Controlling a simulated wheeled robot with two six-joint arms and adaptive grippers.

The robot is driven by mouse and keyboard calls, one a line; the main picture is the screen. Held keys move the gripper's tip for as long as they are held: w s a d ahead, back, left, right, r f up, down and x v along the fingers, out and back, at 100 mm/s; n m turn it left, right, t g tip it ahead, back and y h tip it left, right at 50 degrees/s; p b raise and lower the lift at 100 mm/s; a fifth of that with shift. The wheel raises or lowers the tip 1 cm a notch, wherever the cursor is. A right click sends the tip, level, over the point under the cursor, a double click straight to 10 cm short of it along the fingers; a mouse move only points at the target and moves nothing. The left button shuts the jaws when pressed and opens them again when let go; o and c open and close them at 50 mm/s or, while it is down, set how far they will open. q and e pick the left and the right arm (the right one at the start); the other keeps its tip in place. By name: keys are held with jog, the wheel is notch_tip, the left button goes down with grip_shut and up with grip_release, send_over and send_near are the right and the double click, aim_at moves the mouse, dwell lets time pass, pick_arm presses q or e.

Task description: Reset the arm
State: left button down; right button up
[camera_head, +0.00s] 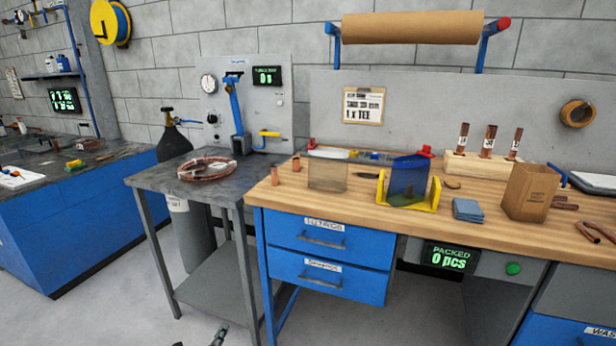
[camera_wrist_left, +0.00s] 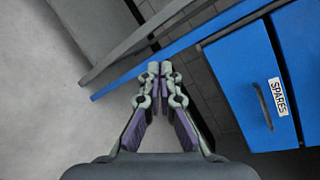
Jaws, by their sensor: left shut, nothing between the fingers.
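My left gripper (camera_head: 218,336) shows only at the bottom edge of the head view, low in front of the grey side table (camera_head: 160,181). In the left wrist view the same gripper (camera_wrist_left: 160,68) is shut, its fingertips together with nothing between them. It hangs clear of the furniture, with the blue drawers (camera_wrist_left: 238,85) beyond it to the right. My right gripper is in neither view.
The wooden workbench (camera_head: 285,196) holds a paper bag (camera_head: 530,191), a blue cloth (camera_head: 467,210), a yellow stand (camera_head: 424,203) and upright copper tubes. A copper coil (camera_head: 206,168) lies on the side table. A gas cylinder (camera_head: 172,140) stands behind it. Floor at lower left is free.

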pick_arm(q)
jog(key=s+a+f+n+g+y, duration=0.2)
jog(key=s+a+f+n+g, duration=0.15)
jog(key=s+f+n, duration=0.8)
jog(key=s+d+f+n+g+h, duration=0.1)
jog(key=s+f+n+g, duration=0.45)
jog(key=s+f, duration=0.5)
jog(key=s+d+f+n+g, duration=0.2)
jog(key=s+f+n+g, duration=0.35)
jog(key=s, duration=0.85)
jog(key=s+r+n+p, duration=0.2)
jog(key=s+r+p, duration=0.8)
jog(key=p, duration=1)
jog(key=s, duration=0.3)
jog(key=shift+s+a+r, duration=0.2)
jog(key=shift+s+a, duration=0.05)
jog(key=shift+s, duration=0.15)
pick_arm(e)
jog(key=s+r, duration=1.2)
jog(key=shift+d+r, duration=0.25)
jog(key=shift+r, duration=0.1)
pick_arm(q)
jog(key=shift+n, duration=0.25)
